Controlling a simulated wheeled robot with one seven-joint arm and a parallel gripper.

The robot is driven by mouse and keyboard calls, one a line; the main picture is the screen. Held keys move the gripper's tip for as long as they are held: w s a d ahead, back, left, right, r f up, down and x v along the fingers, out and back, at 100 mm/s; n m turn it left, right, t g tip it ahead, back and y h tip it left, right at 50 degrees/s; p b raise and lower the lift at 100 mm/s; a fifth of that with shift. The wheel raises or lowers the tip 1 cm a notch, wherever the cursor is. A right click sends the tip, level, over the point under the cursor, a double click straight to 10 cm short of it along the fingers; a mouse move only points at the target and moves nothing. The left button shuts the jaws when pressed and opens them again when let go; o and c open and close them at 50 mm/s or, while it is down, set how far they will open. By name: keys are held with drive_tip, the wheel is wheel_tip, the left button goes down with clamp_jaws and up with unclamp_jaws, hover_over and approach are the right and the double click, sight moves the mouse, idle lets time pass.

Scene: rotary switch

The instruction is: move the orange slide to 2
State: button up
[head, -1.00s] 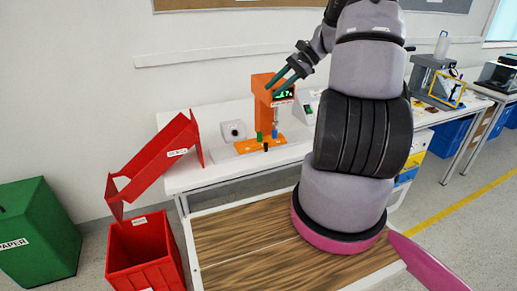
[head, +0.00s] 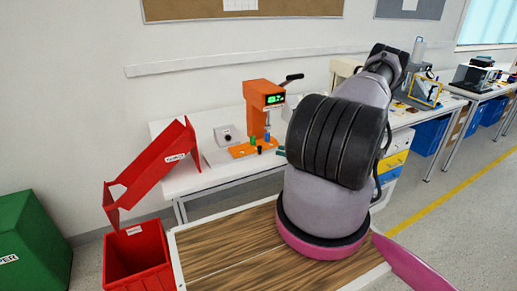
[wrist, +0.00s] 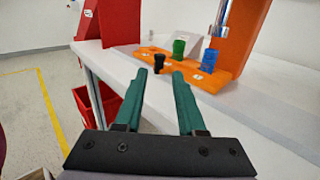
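An orange press-like device (head: 262,98) with a lit green display and a dark lever stands on the white bench. Its orange base plate (head: 238,152) carries black, green and blue pegs. In the wrist view the black peg (wrist: 158,60), green peg (wrist: 179,48) and blue peg (wrist: 209,60) stand on the orange plate (wrist: 232,62), with small white labels too small to read. I cannot tell which part is the slide or where it is set. My gripper (wrist: 160,78) is open and empty, its green fingers pointing towards the black peg. In the head view my arm mostly hides it.
A small grey box with a round dial (head: 228,135) sits left of the device. A red chute (head: 150,172) leans at the bench's left end above a red bin (head: 137,258). Bare white bench (wrist: 258,105) lies right of my fingers.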

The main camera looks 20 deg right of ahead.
sight(260, 146)
drive_tip(key=x, duration=1)
drive_tip(key=shift+w+a, duration=0.15)
drive_tip(key=shift+w, duration=0.05)
clamp_jaws()
idle(1.1)
